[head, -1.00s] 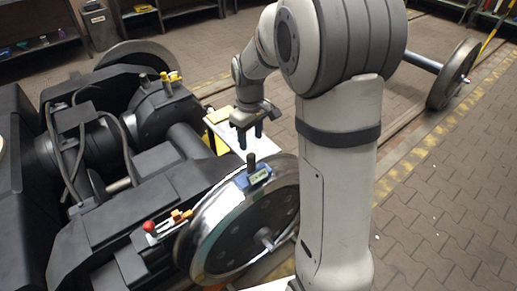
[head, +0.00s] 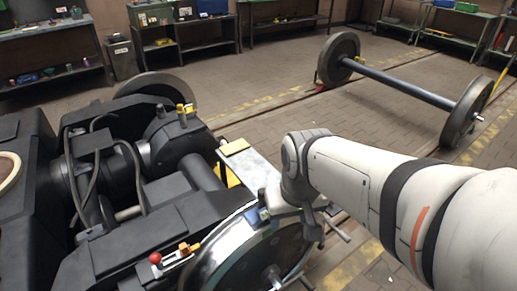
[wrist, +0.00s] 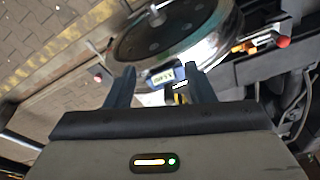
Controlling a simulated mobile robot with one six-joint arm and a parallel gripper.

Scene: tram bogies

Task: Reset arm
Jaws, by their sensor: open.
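My gripper (wrist: 160,75) is open, its two dark fingers spread apart in the wrist view. A small blue gauge with a lit display (wrist: 163,76) sits on the rim of the shiny wheel (wrist: 205,38) and appears between the fingertips. Nothing is clearly held, and I cannot tell how far the gauge is from the fingers. In the head view my gripper (head: 318,226) hangs beside the upper right of the wheel (head: 235,250). The gauge (head: 263,214) is partly hidden there by my arm.
The black bogie frame (head: 120,215) fills the left, with a red-knobbed lever (head: 156,259) on it. A white-topped stand (head: 255,170) is behind the wheel. A loose wheelset (head: 405,85) stands on the track. Shelves (head: 185,30) line the back; the paved floor between is open.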

